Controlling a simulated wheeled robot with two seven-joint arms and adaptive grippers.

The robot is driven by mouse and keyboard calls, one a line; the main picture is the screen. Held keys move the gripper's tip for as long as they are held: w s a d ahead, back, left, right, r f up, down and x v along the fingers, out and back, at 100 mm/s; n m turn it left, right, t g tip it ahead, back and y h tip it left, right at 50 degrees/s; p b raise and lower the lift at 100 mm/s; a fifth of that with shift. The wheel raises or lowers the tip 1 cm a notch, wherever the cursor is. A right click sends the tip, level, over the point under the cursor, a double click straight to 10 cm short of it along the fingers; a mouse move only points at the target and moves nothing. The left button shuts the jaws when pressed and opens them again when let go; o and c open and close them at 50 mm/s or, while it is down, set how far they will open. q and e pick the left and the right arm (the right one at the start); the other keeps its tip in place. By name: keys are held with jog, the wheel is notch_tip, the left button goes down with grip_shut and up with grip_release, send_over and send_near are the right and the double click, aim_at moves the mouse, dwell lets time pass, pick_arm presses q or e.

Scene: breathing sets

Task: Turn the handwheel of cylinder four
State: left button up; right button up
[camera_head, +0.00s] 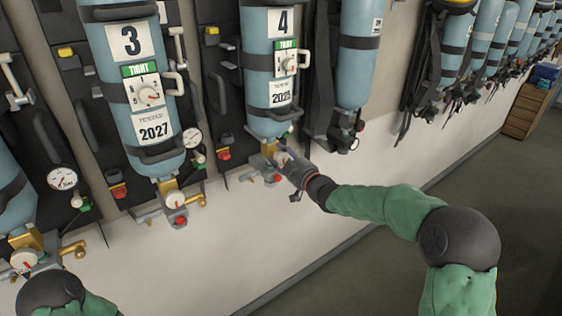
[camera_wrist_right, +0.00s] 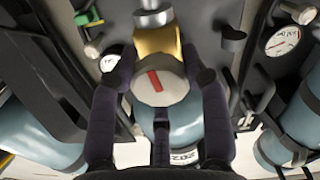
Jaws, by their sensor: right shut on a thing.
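Cylinder four (camera_head: 257,62) is a light blue upright bottle on the wall with a "4" plate, a TIGHT dial and a 2025 label. Its brass valve (camera_wrist_right: 156,45) is at the bottom end. The pale round handwheel (camera_wrist_right: 160,86) with a red bar faces the right wrist camera. My right gripper (camera_head: 286,157) is at this valve, hiding part of it in the head view. In the right wrist view its dark fingers lie on both sides of the handwheel, shut on it. My left gripper is not in view; only part of my left arm shows at the lower left.
Cylinder three (camera_head: 117,58) hangs to the left with its own valve knob (camera_head: 175,200) and gauge (camera_head: 192,137). Another blue cylinder (camera_head: 357,65) with black straps hangs close on the right. The floor below the wall is clear; a wooden cabinet (camera_head: 527,108) stands far right.

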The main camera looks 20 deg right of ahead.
jog(key=n+b, duration=0.3)
jog(key=b, duration=0.1)
jog(key=f+n+b, duration=0.1)
jog(key=n+b, duration=0.2)
jog(key=b, duration=0.1)
jog(key=shift+n+b, duration=0.4)
jog(key=shift+r+n+b, duration=0.15)
jog(key=shift+n+b, duration=1.35)
jog(key=shift+n, duration=0.4)
jog(key=shift+r, duration=0.1)
jog(key=o, duration=1.2)
jog(key=shift+d, duration=0.1)
jog(key=shift+c, duration=0.2)
jog(key=shift+w, duration=0.1)
jog(key=shift+r, duration=0.15)
jog(key=shift+s, duration=0.2)
jog(key=v, duration=1.1)
jog(key=shift+s, duration=0.4)
